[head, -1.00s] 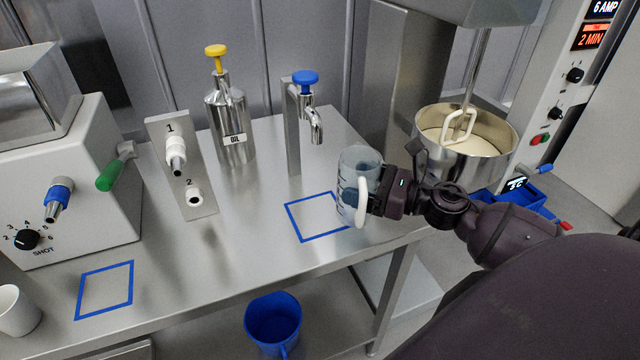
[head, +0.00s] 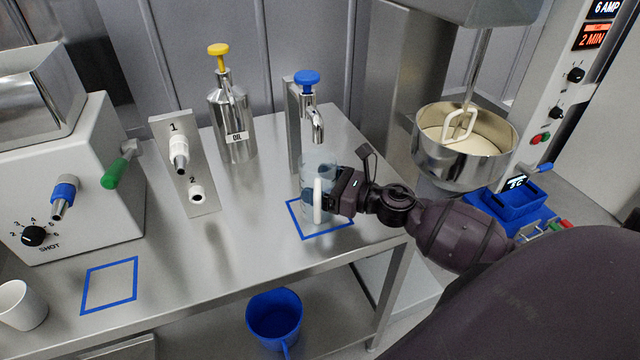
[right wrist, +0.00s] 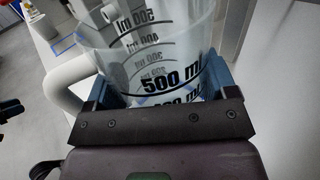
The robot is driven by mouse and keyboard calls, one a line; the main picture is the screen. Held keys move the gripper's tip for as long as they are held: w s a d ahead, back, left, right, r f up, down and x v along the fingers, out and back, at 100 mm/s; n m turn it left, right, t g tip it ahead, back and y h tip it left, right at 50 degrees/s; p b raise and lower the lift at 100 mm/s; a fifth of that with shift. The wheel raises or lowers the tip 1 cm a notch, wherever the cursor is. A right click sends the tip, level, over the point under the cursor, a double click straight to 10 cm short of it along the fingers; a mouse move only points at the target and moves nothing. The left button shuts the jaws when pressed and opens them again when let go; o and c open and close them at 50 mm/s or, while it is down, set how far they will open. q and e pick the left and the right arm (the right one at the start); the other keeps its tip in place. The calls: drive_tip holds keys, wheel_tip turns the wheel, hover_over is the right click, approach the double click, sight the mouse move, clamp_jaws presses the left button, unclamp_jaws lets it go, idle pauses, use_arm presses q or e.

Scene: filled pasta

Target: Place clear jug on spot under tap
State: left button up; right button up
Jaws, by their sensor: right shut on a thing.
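The clear jug (head: 309,180) with a white handle is upright over the blue square outline (head: 345,229) under the blue-topped tap (head: 306,95). My right gripper (head: 328,190) is shut on the jug from the right. In the right wrist view the jug (right wrist: 165,65) shows 500 ml marks, with the gripper's blue fingers (right wrist: 160,95) on both sides of it. The tap's spout is just above the jug's mouth. I cannot tell whether the jug's base touches the table. My left gripper is not in view.
A steel oil bottle (head: 232,125) stands left of the tap, beside a plate with two nozzles (head: 184,165). A mixer bowl (head: 466,165) is at the right. A blue bucket (head: 274,318) is below the table. Another blue outline (head: 84,290) lies at the left.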

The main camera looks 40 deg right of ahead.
drive_tip(key=shift+f, duration=0.1)
drive_tip(key=o, duration=0.9)
drive_tip(key=shift+s, duration=0.15)
drive_tip(key=b+v, duration=0.2)
drive_tip(key=v, duration=0.8)
drive_tip(key=shift+s+d, duration=0.1)
drive_tip(key=shift+d, duration=0.1)
drive_tip(key=shift+s+d, duration=0.4)
drive_tip(key=shift+s, duration=0.2)
